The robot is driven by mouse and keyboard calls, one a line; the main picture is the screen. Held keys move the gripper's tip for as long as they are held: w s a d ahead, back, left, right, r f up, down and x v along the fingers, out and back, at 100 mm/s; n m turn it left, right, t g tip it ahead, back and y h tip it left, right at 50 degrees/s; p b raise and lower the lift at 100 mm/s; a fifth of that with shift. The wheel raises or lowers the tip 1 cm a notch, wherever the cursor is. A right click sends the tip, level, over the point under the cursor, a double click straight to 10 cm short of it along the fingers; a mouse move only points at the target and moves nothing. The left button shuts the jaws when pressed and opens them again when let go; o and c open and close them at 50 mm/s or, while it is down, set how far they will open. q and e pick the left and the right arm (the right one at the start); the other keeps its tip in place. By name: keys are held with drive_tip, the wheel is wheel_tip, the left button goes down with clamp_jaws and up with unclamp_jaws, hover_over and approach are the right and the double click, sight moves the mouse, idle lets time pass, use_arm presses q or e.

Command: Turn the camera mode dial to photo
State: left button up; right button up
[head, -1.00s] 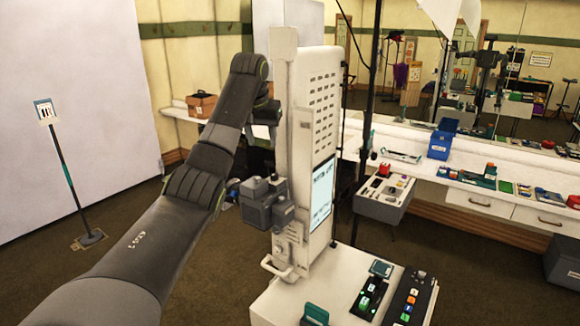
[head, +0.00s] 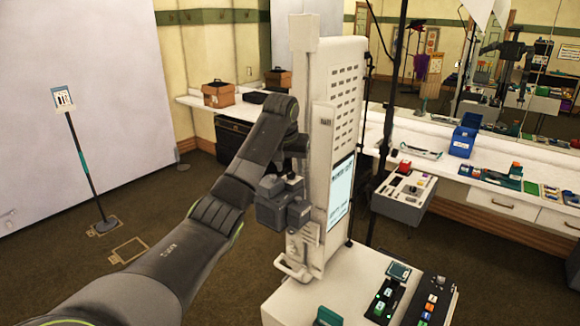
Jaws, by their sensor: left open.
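The camera (head: 275,202) appears as a dark grey boxy body with raised blocks on top, in front of the tall white column unit. A mode dial and its setting are too small to make out. My left arm reaches up from the lower left and bends over at the top. My left gripper (head: 294,150) points down just above the camera, beside the column. It is open, and a gap to the camera seems small; I cannot tell whether they touch. The fingertips are partly hidden by the arm. My right gripper is out of view.
The white column (head: 345,110) with a vent and lit screen (head: 340,190) stands close on the right. A white cart top (head: 310,300) below holds control boxes. A long counter (head: 480,165) and thin dark stands are behind. A floor-standing chart (head: 63,98) is at left.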

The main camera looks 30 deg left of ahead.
use_arm(q)
drive_tip(key=shift+x, duration=1.2)
drive_tip(key=shift+s, duration=0.1)
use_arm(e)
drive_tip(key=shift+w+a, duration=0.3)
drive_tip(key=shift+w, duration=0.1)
use_arm(q)
drive_tip(key=shift+r, duration=0.1)
drive_tip(key=shift+s+d, duration=0.1)
drive_tip(key=shift+c, duration=1)
clamp_jaws()
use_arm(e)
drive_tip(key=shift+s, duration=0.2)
